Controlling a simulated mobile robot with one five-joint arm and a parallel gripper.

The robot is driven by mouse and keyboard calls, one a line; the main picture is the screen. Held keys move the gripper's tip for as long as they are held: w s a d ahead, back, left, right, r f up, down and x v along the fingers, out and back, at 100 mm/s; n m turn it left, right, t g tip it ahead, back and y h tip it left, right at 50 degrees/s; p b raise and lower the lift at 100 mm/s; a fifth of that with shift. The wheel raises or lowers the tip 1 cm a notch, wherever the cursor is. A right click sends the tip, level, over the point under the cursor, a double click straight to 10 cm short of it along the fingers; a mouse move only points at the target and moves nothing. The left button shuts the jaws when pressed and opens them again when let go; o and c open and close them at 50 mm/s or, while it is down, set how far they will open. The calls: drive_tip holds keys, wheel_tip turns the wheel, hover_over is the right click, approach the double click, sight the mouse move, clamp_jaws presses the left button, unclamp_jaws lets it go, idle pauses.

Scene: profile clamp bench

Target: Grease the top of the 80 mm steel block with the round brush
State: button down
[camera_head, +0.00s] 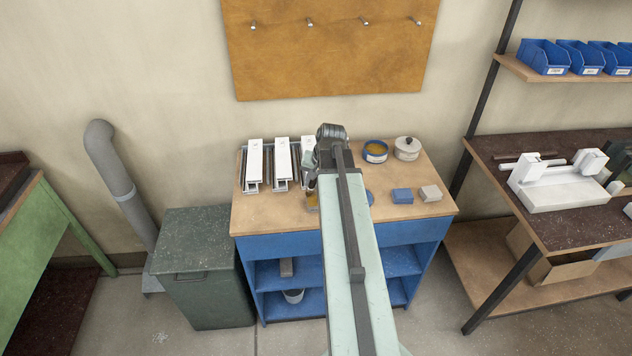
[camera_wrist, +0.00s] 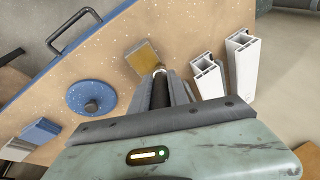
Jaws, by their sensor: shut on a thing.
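My gripper (camera_wrist: 163,90) points down over the bench and is shut on a dark, slim thing with a pale round end, which looks like the round brush (camera_wrist: 159,71). Most of it is hidden by the jaws. A small block (camera_wrist: 143,57) with a yellow-brown top and a grey side lies just beyond the brush end, very close to it in the wrist view. I cannot tell whether they touch. In the head view this block (camera_head: 312,199) shows only partly, left of my arm. An open blue tin (camera_head: 375,151) with yellow contents stands at the back.
White profiles (camera_head: 255,165) lie on the bench's left. A blue block (camera_head: 402,196) and a pale block (camera_head: 431,193) lie front right. A blue disc with a knob (camera_wrist: 93,97) lies near the front edge.

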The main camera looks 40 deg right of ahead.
drive_tip(key=shift+d, duration=0.1)
drive_tip(key=s+d, duration=0.2)
drive_tip(key=d, duration=0.1)
drive_tip(key=shift+s+d+f, duration=0.1)
drive_tip(key=shift+s+d, duration=0.05)
drive_tip(key=shift+d, duration=0.05)
drive_tip(key=shift+a, duration=0.15)
drive_tip(key=shift+w+a, duration=0.6)
drive_tip(key=shift+a, duration=0.25)
drive_tip(key=shift+w+a, duration=0.6)
drive_tip(key=shift+a, duration=0.25)
drive_tip(key=shift+s+d, duration=0.1)
drive_tip(key=shift+d, duration=0.05)
